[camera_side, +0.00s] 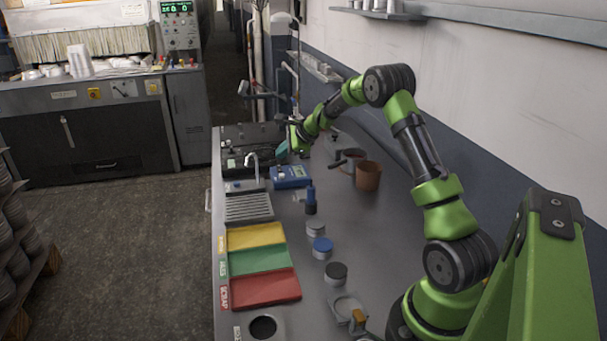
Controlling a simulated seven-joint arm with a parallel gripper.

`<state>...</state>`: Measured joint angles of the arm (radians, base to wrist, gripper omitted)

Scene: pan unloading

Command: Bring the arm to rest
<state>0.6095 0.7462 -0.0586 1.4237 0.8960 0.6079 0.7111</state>
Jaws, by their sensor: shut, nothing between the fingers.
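My green and black arm reaches from the right front to the far end of the grey counter (330,230). My gripper (285,150) is at the arm's end, small and far off, over the back of the counter near a dark sink or stove area (245,150). It is shut, and I see nothing held in it. A small teal shape (282,148) shows beside it; I cannot tell what it is.
Yellow (256,236), green (262,259) and red (264,288) trays line the left edge. A blue device (290,177), brown pots (368,176), a blue-topped bottle (311,200) and several lidded jars (322,247) stand on the counter. The wall bounds the right.

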